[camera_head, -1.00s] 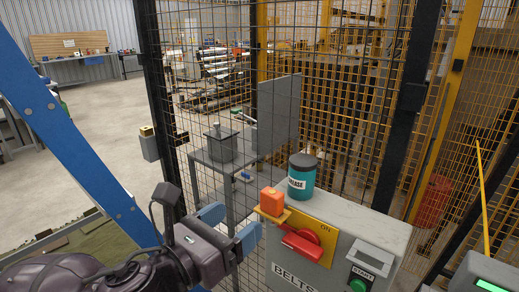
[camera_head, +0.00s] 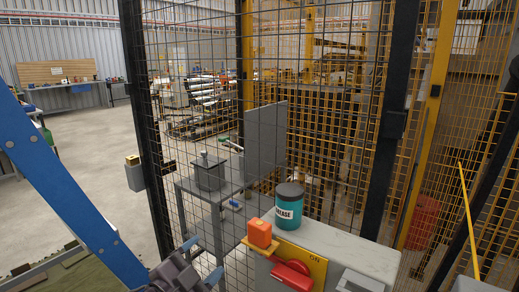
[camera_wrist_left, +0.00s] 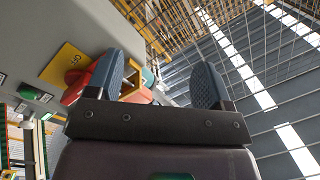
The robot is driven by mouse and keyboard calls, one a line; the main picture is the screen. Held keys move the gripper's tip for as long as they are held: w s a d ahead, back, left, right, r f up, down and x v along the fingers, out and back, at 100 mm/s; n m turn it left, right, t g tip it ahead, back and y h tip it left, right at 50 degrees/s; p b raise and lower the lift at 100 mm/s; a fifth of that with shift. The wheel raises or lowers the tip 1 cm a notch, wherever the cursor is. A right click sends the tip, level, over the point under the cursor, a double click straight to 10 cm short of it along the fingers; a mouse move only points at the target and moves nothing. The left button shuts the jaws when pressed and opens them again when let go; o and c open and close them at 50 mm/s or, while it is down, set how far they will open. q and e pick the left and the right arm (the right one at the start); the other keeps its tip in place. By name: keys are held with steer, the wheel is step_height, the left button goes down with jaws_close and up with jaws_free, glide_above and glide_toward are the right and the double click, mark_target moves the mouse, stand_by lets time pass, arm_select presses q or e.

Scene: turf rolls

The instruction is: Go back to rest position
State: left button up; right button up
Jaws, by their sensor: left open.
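My left gripper (camera_head: 203,260) is low in the head view, left of the control cabinet (camera_head: 335,238), with its blue fingers apart and nothing visible between them. In the left wrist view the open fingers (camera_wrist_left: 158,82) point away, with the yellow switch plate (camera_wrist_left: 67,68) and red handle (camera_wrist_left: 103,77) just beyond the left finger. In the head view the red handle (camera_head: 291,276) sits on the yellow plate marked ON, with an orange block (camera_head: 260,232) at its upper left. My right gripper is in no view.
A teal grease can (camera_head: 288,210) with a dark lid stands on the cabinet. A wire mesh fence with a black post (camera_head: 146,130) rises behind the gripper. A grey table (camera_head: 222,190) stands beyond the mesh. Open floor (camera_head: 85,145) lies to the left.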

arm_select(q)
steer(key=s+a+f+n+y, duration=0.2)
steer(key=a+f+n+y, duration=0.2)
steer(key=a+f+n, duration=0.55)
steer(key=s+a+f+n+g+y, duration=0.2)
steer(key=s+a+f, duration=0.1)
steer(key=s+f, duration=0.6)
steer(key=s+a+f+n+g+y, duration=0.2)
steer(key=s+a+f+y, duration=0.1)
steer(key=s+f, duration=0.5)
step_height(320, 180, down, 2)
steer(key=shift+s+a+f, duration=0.2)
steer(key=shift+s+a, duration=0.1)
steer(key=shift+s, duration=0.05)
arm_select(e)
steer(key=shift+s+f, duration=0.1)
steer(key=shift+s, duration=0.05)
arm_select(q)
steer(key=shift+n, duration=0.25)
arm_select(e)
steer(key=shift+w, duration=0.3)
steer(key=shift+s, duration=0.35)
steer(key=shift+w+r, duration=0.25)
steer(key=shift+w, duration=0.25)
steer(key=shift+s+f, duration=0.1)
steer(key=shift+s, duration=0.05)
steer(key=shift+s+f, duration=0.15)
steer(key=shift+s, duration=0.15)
